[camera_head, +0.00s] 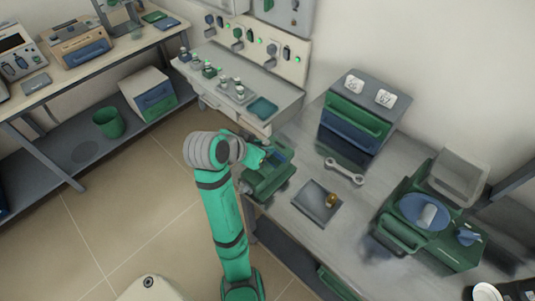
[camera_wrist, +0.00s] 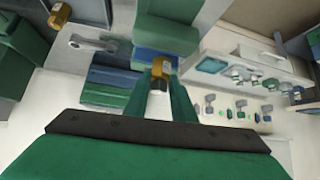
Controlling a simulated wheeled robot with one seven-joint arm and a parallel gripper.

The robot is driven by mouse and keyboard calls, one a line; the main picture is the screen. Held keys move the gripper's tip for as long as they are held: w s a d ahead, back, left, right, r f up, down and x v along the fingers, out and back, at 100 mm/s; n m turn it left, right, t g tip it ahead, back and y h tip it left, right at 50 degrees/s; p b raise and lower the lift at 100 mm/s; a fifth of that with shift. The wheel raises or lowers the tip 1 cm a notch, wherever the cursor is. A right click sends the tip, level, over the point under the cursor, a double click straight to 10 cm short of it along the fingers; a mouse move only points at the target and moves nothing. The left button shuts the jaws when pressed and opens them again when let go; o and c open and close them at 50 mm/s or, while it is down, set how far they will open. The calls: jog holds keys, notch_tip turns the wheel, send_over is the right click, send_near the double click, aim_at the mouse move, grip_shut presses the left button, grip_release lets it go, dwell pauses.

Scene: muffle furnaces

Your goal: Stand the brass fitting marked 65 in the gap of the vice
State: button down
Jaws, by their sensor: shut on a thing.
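My gripper (camera_wrist: 160,92) is shut on a brass fitting (camera_wrist: 160,72), which shows between the fingertips in the wrist view. No number can be read on it. The green vice (camera_wrist: 168,35), with a blue part, lies just beyond the held fitting. In the head view the vice (camera_head: 268,182) stands at the bench's left edge, with my gripper (camera_head: 264,157) over its far side. I cannot tell whether the fitting is inside the gap or above it. A second brass fitting (camera_head: 331,200) stands on a dark plate (camera_head: 312,207); it also shows in the wrist view (camera_wrist: 60,14).
A wrench (camera_head: 344,171) lies between the plate and a drawer cabinet (camera_head: 357,118). A green machine with a blue disc (camera_head: 425,213) stands at the right. A shelf with small valves and a tray (camera_head: 263,107) is behind the vice. Bare bench lies in front of the plate.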

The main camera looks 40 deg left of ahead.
jog(key=shift+w+d+f, duration=0.1)
jog(key=shift+w+f, duration=0.1)
jog(key=shift+w, duration=0.05)
jog(key=shift+w+d+f, duration=0.1)
jog(key=shift+w+f, duration=0.1)
jog(key=shift+f, duration=0.75)
jog(key=shift+w+d+f, duration=0.1)
jog(key=shift+w+f, duration=0.1)
jog(key=shift+f, duration=0.75)
jog(key=c, duration=1.5)
grip_release()
jog(key=shift+w, duration=0.25)
jog(key=shift+d, duration=0.15)
jog(key=shift+s, duration=0.2)
jog(key=v, duration=0.5)
jog(key=shift+a, duration=0.35)
jog(key=v, duration=0.7)
jog(key=shift+d, duration=0.15)
